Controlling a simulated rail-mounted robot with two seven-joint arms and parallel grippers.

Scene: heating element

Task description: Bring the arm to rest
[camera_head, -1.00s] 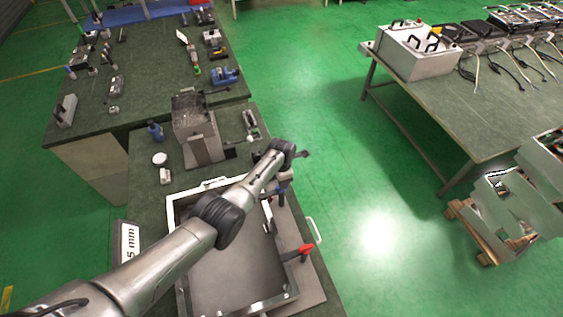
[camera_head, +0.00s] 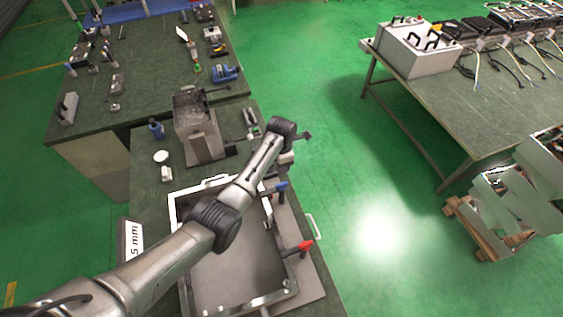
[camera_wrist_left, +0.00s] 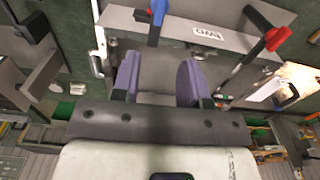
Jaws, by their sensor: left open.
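My left arm reaches in from the lower left over the metal tray-like fixture (camera_head: 235,262) on the near bench. Its wrist is above the fixture's far right corner, and the gripper itself is mostly hidden there. In the left wrist view, the left gripper (camera_wrist_left: 158,75) shows two purple-grey fingers spread apart with nothing between them. A clamp with a blue handle (camera_head: 276,187) and one with a red handle (camera_head: 304,246) sit along the fixture's right side. The blue handle (camera_wrist_left: 156,14) and red handle (camera_wrist_left: 276,38) also show in the wrist view. My right gripper is not seen.
A grey metal box-shaped unit (camera_head: 198,128) stands behind the fixture, with a blue bottle (camera_head: 157,129) to its left. A far bench (camera_head: 145,65) holds tools and a blue vise (camera_head: 225,73). The right bench (camera_head: 455,110) carries a white box (camera_head: 415,55). Green floor lies open between them.

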